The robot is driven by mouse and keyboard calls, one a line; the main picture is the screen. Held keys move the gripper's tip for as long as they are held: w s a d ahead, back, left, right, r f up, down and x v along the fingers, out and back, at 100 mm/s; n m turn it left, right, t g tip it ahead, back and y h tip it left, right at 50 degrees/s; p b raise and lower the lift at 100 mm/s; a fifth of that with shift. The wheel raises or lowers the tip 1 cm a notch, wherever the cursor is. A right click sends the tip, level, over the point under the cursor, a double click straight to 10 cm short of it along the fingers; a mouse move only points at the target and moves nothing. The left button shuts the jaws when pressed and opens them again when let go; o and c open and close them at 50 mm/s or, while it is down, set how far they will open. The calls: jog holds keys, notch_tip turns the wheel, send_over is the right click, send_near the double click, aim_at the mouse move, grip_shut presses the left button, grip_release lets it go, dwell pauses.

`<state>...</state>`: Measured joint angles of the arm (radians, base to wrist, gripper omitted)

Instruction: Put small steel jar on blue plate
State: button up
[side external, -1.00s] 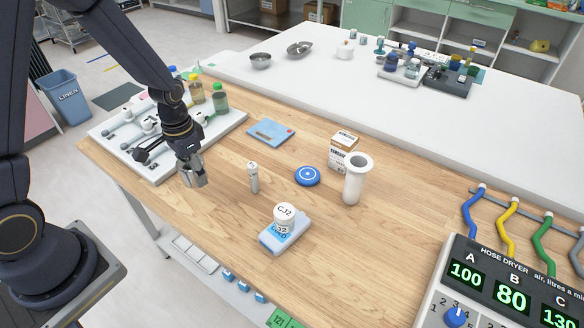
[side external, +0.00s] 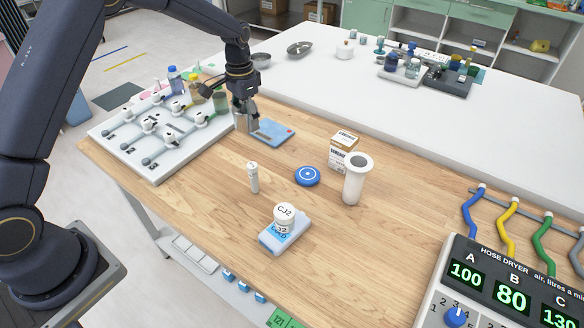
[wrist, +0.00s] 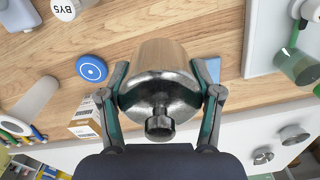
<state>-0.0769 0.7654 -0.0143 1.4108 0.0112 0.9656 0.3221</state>
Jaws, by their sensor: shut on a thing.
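The small steel jar (wrist: 158,95) is between the two fingers of my gripper (wrist: 160,82) in the wrist view, its knob toward the camera. In the side view my gripper (side external: 246,126) is shut on it at the near-left edge of a flat light-blue plate (side external: 275,132) with a red spot. The jar is mostly hidden by the fingers there. In the wrist view the plate (wrist: 214,68) shows partly behind the jar and right finger. I cannot tell the height of the jar above the plate or table.
A white tray (side external: 155,165) with knobs and bottles lies left of my gripper.

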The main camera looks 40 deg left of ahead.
jog(key=w+f, duration=0.3)
jog(key=w, duration=0.3)
send_over(272, 139)
notch_tip(272, 139, down, 5)
jog(key=shift+f, duration=1.8)
jog(key=o, duration=1.3)
jog(key=shift+f, duration=0.15)
jog(key=shift+c, duration=0.2)
